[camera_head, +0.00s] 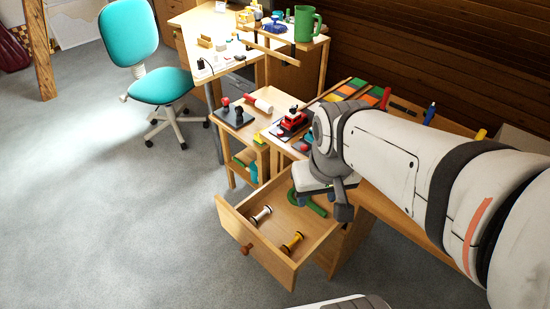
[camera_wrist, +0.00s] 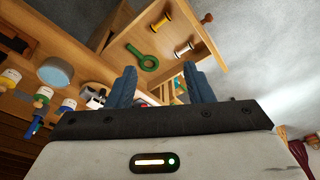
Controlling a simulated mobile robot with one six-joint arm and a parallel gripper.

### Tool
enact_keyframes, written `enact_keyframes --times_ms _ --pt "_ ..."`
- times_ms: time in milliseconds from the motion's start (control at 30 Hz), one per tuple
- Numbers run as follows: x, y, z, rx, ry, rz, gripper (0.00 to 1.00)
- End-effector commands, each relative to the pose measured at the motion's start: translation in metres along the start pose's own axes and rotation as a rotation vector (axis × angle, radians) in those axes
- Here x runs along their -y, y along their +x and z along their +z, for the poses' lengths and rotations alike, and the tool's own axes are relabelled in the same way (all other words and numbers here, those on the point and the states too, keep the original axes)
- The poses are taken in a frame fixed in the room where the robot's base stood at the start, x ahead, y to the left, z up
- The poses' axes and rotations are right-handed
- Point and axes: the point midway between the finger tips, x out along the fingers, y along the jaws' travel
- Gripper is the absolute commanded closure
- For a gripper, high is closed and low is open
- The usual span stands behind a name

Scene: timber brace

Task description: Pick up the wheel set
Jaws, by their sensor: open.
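Two spool-shaped wheel-and-axle pieces lie apart in the open drawer (camera_head: 233,222). I cannot tell which one is the wheel set. My gripper (camera_wrist: 160,70) is open and empty, its blue fingers apart. It hangs above the right part of the drawer, clear of both pieces.
A green ring-ended piece (camera_head: 312,206) lies in the drawer near my gripper and shows in the wrist view (camera_wrist: 142,52). A teal chair (camera_head: 150,75) stands back left.

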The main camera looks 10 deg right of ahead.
Motion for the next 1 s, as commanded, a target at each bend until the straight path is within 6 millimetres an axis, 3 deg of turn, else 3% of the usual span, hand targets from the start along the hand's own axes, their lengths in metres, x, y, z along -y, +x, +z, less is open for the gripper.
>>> enact_keyframes --times_ms 167,400,600,700,800,1000 --pt "-0.001 0.053 -0.014 0.039 -0.076 -0.002 0.38" --pt "0.000 0.176 -0.044 0.117 -0.292 -0.020 0.19" --pt "0.001 0.281 -0.054 0.172 -0.463 -0.045 0.02" --pt "0.002 0.321 -0.055 0.191 -0.528 -0.057 0.00" --pt "0.002 0.347 -0.054 0.203 -0.575 -0.065 0.00" --pt "0.002 0.372 -0.052 0.213 -0.611 -0.073 0.00"
